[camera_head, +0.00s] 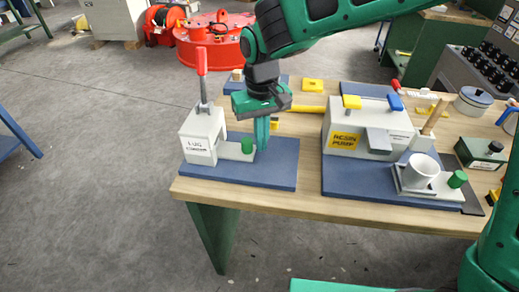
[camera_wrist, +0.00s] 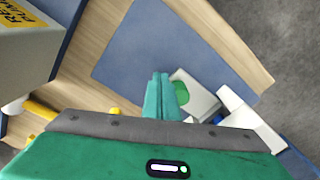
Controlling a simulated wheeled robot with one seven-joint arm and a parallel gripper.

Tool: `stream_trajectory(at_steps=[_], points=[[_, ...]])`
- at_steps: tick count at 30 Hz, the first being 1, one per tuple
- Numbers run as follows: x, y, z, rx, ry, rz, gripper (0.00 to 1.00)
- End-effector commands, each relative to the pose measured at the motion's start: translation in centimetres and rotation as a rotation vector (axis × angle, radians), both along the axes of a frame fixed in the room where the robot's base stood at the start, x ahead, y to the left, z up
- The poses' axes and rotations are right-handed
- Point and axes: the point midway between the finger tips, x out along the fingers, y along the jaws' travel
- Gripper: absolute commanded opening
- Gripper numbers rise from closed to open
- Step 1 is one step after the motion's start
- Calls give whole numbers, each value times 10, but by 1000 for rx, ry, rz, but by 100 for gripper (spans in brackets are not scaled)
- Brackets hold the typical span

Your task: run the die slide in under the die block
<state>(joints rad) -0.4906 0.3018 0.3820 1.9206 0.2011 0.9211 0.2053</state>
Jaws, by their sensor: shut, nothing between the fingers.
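The lug crimper's die block (camera_head: 202,138) is a pale block with a red lever (camera_head: 202,62) standing upright on top. The die slide (camera_head: 231,152) is a pale bar sticking out of the block's right side, with a green knob (camera_head: 247,146) near its outer end. My gripper (camera_head: 262,147) is shut and empty, its fingers pointing down just right of the knob. In the wrist view the shut fingertips (camera_wrist: 159,78) are close beside the knob (camera_wrist: 181,93), with the slide (camera_wrist: 200,98) behind it. I cannot tell whether they touch. The slide's inner end is hidden.
The crimper stands on a blue base plate (camera_head: 280,170) at the wooden table's left end. The resin pump (camera_head: 345,140) stands to the right with a white cup (camera_head: 420,171). A yellow bar (camera_head: 307,108) lies behind. The plate's front right is clear.

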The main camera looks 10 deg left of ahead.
Motion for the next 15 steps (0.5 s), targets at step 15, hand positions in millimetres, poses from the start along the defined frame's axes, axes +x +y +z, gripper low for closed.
stream_trajectory(at_steps=[15], points=[[0,-7,16,0,-1,0,0]])
